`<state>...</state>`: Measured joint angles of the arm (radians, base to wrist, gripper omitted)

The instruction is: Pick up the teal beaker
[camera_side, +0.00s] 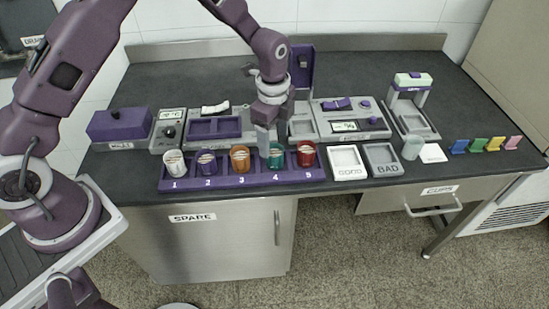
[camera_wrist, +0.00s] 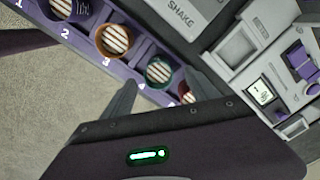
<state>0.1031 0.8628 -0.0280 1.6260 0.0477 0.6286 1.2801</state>
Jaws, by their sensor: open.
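The teal beaker (camera_side: 276,156) stands upright in slot 4 of the purple rack (camera_side: 225,181), between the orange beaker and the red beaker. A striped pattern shows in its round mouth. In the wrist view the teal beaker (camera_wrist: 158,72) lies ahead of the fingers, roughly between them. My gripper (camera_side: 264,145) hangs above the rack near slots 3 and 4, beside and partly in front of the teal beaker's left side. Its two fingers (camera_wrist: 155,95) are apart and hold nothing. Whether a finger touches the beaker cannot be told.
A white beaker (camera_side: 175,163), purple beaker (camera_side: 207,162), orange beaker (camera_side: 240,158) and red beaker (camera_side: 306,154) fill the other slots. Trays marked GOOD (camera_side: 346,161) and BAD (camera_side: 382,158) lie right of the rack. Machines stand behind it.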

